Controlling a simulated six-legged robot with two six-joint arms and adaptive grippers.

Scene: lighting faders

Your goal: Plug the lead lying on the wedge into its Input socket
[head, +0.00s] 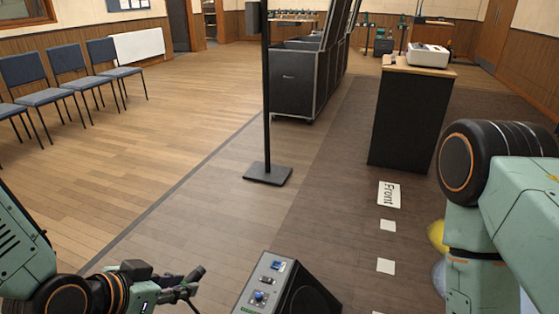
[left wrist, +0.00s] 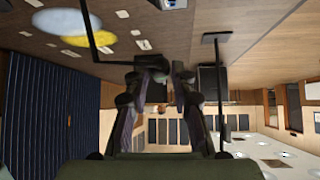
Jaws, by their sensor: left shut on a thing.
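The wedge (head: 312,290) is a dark floor monitor at the bottom middle of the head view. Its grey side panel (head: 250,283) carries blue and dark fittings; their labels are too small to read. My left gripper (head: 193,283) is left of the panel and apart from it. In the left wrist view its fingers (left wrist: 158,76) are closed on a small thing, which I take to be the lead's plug. A dark lead (left wrist: 94,48) runs from the fingertips to the upper edge. My right gripper is out of view.
A speaker stand's square base (head: 268,173) is on the floor beyond the wedge. A dark counter (head: 410,120) with a white device (head: 428,55) stands at the right. A "Front" label (head: 389,194) and white floor marks lie right of the wedge. Blue chairs (head: 70,65) line the left.

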